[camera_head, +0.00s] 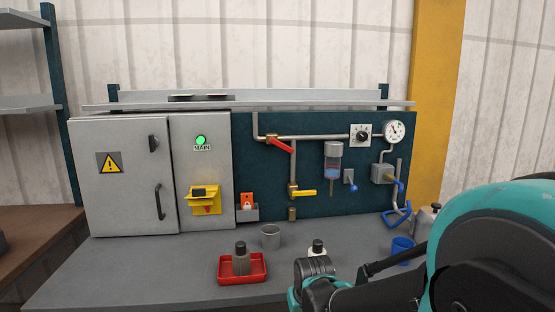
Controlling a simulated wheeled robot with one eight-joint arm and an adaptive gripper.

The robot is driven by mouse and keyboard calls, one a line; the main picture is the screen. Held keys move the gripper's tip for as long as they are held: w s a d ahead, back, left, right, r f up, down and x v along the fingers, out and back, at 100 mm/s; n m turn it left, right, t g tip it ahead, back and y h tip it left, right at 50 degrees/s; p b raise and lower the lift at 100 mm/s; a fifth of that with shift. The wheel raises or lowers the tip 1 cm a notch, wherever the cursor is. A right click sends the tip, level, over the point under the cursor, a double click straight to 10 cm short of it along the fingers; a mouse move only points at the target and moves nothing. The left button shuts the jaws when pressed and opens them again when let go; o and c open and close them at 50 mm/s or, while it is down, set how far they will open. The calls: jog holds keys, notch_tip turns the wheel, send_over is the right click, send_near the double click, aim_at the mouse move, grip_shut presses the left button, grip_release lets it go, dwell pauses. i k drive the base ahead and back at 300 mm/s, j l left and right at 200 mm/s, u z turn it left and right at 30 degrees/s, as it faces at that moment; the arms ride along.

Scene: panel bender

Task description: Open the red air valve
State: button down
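The red air valve (281,146) is on the dark teal panel, left of centre, on a grey pipe. Its red lever slants down to the right from a brass body at the pipe. My teal and dark arm fills the lower right. A dark, ribbed part of it reaches toward the middle front of the bench, well below and apart from the valve. I cannot make out any gripper fingers, so whether the gripper is open or shut does not show.
A yellow-handled valve (304,193) sits below the red one. A pressure gauge (395,131), dial (361,135) and blue lever (398,184) are right. A red tray (262,277) with a dark bottle, a grey cup (270,236) and a blue cup (402,246) stand on the bench (150,270).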

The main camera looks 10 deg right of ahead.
aim_at(273, 141)
jog(key=j+z, duration=0.25)
jog(key=j, duration=0.55)
jog(key=k+l+z, duration=0.15)
jog(key=l+z, duration=0.15)
jog(key=z, duration=0.15)
jog(key=l+z, duration=0.3)
jog(key=z, duration=0.15)
jog(key=k+l, duration=0.05)
